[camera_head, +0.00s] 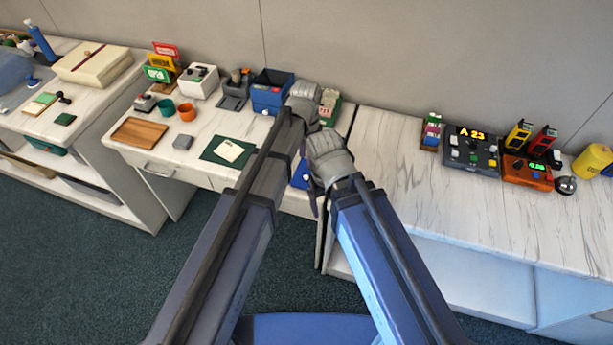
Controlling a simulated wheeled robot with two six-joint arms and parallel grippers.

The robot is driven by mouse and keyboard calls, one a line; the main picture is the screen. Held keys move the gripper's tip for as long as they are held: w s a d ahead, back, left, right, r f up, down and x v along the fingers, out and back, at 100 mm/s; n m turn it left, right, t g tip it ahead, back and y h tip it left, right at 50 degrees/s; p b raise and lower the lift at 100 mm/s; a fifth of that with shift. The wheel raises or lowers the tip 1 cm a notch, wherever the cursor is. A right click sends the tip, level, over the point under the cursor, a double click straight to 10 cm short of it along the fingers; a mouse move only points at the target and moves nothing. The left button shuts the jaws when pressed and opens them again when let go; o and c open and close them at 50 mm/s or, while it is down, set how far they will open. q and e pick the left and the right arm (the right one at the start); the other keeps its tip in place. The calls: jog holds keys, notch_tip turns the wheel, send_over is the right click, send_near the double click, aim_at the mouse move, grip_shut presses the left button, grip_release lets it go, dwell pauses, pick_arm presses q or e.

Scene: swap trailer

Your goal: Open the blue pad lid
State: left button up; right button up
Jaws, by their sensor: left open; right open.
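A small blue piece (300,174) shows at the table's front right, between my two arms. It may be the blue pad, but my arms cover most of it, and I cannot tell whether its lid is open or shut. My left gripper (304,100) is higher, over the table's back right, just right of a dark blue box (270,92). My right gripper (327,150) is lower, just above and right of the blue piece. Both grippers are open and hold nothing visible; their fingertips are hard to make out.
A green mat (228,150) with a paper lies left of my arms, near a grey block (183,143) and a wooden tray (140,131). A gap separates this table from the right counter (390,150), whose near left part is clear. Sign devices (471,143) stand further right.

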aim_at(306, 176)
pick_arm(q)
jog(key=shift+f, duration=0.1)
notch_tip(306, 176, down, 8)
jog(key=b, duration=0.8)
jog(key=shift+r, duration=0.2)
jog(key=shift+s, duration=0.1)
jog(key=shift+c, duration=0.4)
grip_shut()
dwell(0.5)
